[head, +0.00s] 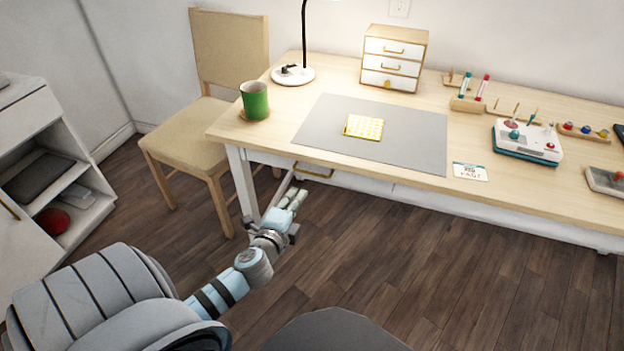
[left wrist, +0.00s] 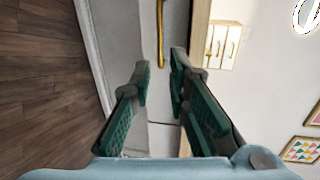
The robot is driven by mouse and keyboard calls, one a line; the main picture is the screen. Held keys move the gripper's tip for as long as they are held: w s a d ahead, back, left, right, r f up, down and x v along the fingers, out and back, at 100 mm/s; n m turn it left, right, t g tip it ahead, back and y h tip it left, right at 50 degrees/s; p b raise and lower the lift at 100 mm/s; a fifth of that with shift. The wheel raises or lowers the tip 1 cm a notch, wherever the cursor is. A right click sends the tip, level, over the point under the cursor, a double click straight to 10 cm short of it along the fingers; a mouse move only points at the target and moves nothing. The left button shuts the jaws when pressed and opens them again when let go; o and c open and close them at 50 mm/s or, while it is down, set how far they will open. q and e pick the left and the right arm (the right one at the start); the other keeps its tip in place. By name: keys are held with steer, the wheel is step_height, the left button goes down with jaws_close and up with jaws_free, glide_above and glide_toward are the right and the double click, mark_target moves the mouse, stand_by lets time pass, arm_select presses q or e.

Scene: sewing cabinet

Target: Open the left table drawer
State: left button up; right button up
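The left table drawer (head: 345,181) is under the table's front edge, mostly hidden by the tabletop in the head view. Its gold handle (head: 316,174) shows just below that edge. My left gripper (head: 296,194) is below and a little left of the handle, with its fingers pointing up toward the table. In the left wrist view the green-padded fingers (left wrist: 161,75) are apart with nothing clamped between them. The gold handle (left wrist: 160,40) runs upright in that picture, ahead of the gap between the fingertips. The drawer looks shut. My right gripper is not in view.
The wooden table (head: 275,115) carries a grey mat (head: 315,130), a green cup (head: 255,100) near the left end and a small drawer box (head: 393,57) at the back. A chair (head: 188,137) stands left of the table leg (head: 243,183). The floor in front is clear.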

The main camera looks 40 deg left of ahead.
mark_target(313, 174)
arm_select(q)
steer(key=b+x, duration=0.2)
steer(key=x, duration=1.1)
steer(key=shift+w+a+b, duration=0.15)
steer(key=shift+w+b, duration=0.1)
steer(key=shift+b, duration=0.1)
jaws_close()
